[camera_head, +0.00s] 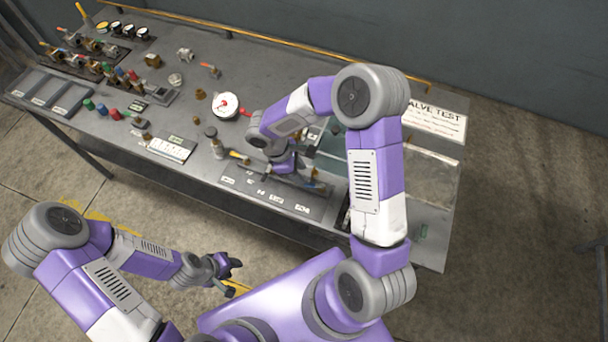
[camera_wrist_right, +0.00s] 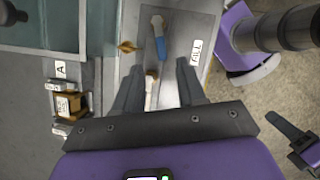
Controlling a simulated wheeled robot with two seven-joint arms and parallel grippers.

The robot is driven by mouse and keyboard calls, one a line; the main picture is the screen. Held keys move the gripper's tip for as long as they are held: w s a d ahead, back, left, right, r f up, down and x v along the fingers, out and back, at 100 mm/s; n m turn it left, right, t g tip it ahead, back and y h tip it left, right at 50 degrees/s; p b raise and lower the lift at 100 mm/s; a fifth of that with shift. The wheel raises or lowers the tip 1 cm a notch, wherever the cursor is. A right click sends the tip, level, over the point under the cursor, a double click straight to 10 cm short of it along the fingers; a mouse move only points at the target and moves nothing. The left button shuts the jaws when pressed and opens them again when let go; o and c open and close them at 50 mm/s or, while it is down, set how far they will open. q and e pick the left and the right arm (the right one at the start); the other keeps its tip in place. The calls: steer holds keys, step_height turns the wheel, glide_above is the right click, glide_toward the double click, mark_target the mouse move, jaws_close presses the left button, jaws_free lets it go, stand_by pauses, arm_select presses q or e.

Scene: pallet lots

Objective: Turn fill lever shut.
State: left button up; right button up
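A FILL label (camera_wrist_right: 196,52) is on a grey panel in the right wrist view. Left of it, a lever with a blue handle (camera_wrist_right: 158,46) lies nearly lengthwise in the picture. Closer to me is a pale handle (camera_wrist_right: 150,95) with a brass end, between the fingers of my right gripper (camera_wrist_right: 160,66). That gripper is open, its fingers apart on either side, and no grip on a handle shows. I cannot tell which handle is the fill lever. In the head view my right arm largely hides this part of the bench. My left gripper (camera_head: 232,277) is open and empty in front of the bench.
The bench (camera_head: 225,60) carries a round gauge with a red mark (camera_head: 226,105), several valves and fittings at the left, and a labelled strip (camera_head: 262,194) along the front. A clear-walled tank (camera_head: 425,178) stands at the right under a VALVE TEST sign (camera_head: 434,121). A brass piece (camera_wrist_right: 127,46) juts near the panel.

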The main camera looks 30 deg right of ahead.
mark_target(310, 184)
steer(key=x, duration=0.6)
steer(key=shift+s, duration=0.1)
steer(key=shift+c, duration=0.5)
jaws_close()
